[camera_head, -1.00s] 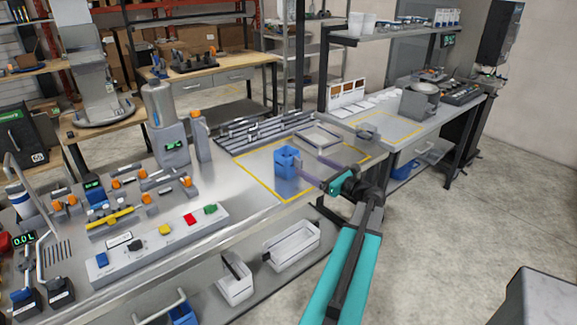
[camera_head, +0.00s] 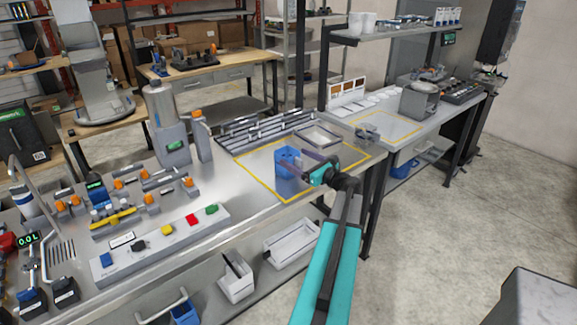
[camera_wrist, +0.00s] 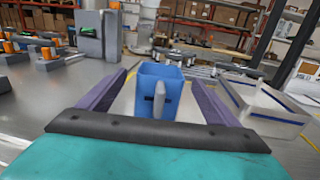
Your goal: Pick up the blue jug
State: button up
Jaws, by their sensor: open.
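The blue jug (camera_head: 287,172) stands upright on the metal bench, inside the yellow outlined square. In the wrist view the jug (camera_wrist: 148,88) is ahead and centred, its handle facing me. My gripper (camera_head: 300,166) is open at the jug's right side in the head view. In the wrist view my gripper's (camera_wrist: 158,88) purple fingers reach forward on the jug's left and right, with gaps visible. I cannot tell from the pictures how far the tips reach past the jug's front face.
A clear tray (camera_wrist: 262,108) sits right of the jug in the wrist view and behind it in the head view (camera_head: 318,137). Grey rails (camera_head: 262,130) lie behind the square. A button panel (camera_head: 160,240) and a grey dispenser (camera_head: 170,130) stand to the left.

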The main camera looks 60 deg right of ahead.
aim_at(288, 152)
jog(key=shift+p+x, duration=0.55)
jog(key=shift+x, duration=0.25)
jog(key=p+x, duration=0.1)
jog(key=x, duration=0.1)
jog(key=shift+w+d+r, duration=0.15)
jog(key=shift+w, duration=0.6)
jog(key=c, duration=1.5)
jog(key=shift+o, duration=0.2)
jog(key=shift+r, duration=0.1)
